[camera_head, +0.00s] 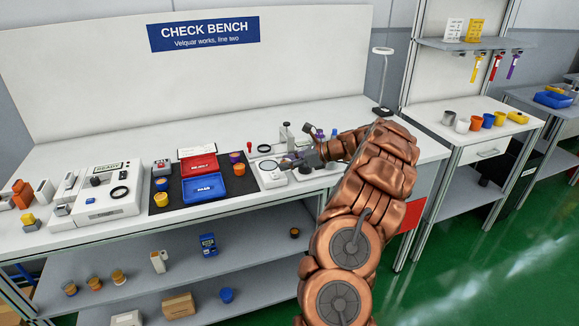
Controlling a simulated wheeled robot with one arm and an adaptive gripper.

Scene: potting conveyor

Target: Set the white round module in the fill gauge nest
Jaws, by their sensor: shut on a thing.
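My gripper (290,162) reaches in from the right over the front of the bench, with its fingers pointing left. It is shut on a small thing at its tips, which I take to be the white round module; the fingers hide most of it. Just left of and below the fingertips is a small white device (271,181) with a dark round spot on top. It may be the fill gauge, but no label is readable and I cannot make out its nest. I cannot tell whether the held thing touches the device.
Left on the bench are a black mat with a red tray (200,165), a blue tray (203,188) and several coloured cups, and a larger white machine (108,203). A small metal stand (286,135) rises behind my gripper. A ring-topped stand (383,80) is farther back right.

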